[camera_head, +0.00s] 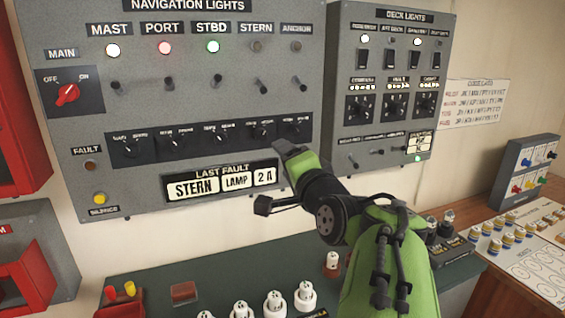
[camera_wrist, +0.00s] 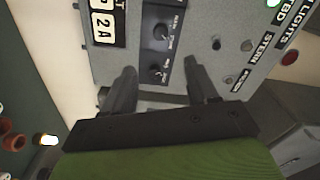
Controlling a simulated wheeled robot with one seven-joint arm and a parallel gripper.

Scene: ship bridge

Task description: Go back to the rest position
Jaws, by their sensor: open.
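My gripper (camera_head: 274,178) is in front of the lower right part of the grey navigation lights panel (camera_head: 215,80), near the row of small knobs. In the wrist view its two dark fingers stand apart with nothing between them, so my gripper (camera_wrist: 163,88) is open and empty. The panel (camera_wrist: 205,75) appears turned in that view, with the knob strip (camera_wrist: 162,40) beyond the fingers. I cannot tell whether a finger touches the panel. My green arm reaches up from the lower right in the head view.
The fault display (camera_head: 222,182) reads STERN LAMP 2A. The mast, port and STBD lamps are lit; stern and anchor are dark. The deck lights panel (camera_head: 385,85) is at right. Below, a dark green counter (camera_head: 150,270) holds several white-capped parts (camera_head: 274,303). Red boxes (camera_head: 38,270) are at left.

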